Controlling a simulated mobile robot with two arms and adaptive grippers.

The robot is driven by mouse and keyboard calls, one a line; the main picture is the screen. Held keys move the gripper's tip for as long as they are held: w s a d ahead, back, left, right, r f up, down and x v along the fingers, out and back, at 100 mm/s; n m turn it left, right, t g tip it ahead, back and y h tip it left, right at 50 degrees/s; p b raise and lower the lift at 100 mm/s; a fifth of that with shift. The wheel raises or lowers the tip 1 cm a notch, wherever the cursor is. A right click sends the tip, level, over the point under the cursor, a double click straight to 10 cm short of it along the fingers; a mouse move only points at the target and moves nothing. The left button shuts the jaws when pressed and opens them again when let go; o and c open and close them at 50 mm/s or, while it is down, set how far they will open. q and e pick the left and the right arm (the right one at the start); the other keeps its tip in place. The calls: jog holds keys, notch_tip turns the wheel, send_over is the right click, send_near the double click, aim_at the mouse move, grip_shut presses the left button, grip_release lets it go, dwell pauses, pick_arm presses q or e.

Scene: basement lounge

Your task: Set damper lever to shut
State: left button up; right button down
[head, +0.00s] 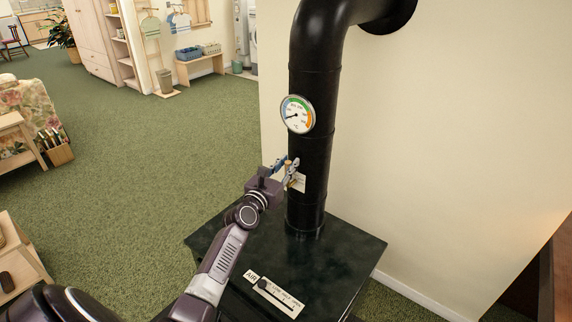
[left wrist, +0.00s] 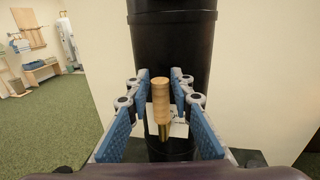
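The damper lever has a round wooden handle (left wrist: 160,98) on a brass stem, in front of the black stovepipe (head: 313,150). A pale label plate (head: 299,182) sits behind it on the pipe; its lettering is unreadable and partly hidden by the handle in the left wrist view. My left gripper (head: 286,167) is at the pipe, below the dial. In the left wrist view its blue-padded fingers (left wrist: 160,78) are open on both sides of the handle, with a visible gap on each side. My right gripper is not in view.
A round dial gauge (head: 297,114) is on the pipe above my gripper. The dark stove top (head: 335,255) lies below, with an AIR slider plate (head: 276,296) at its front. A cream wall (head: 450,130) stands behind. Green carpet (head: 150,150) is clear to the left.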

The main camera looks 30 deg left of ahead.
pick_arm(q)
grip_shut()
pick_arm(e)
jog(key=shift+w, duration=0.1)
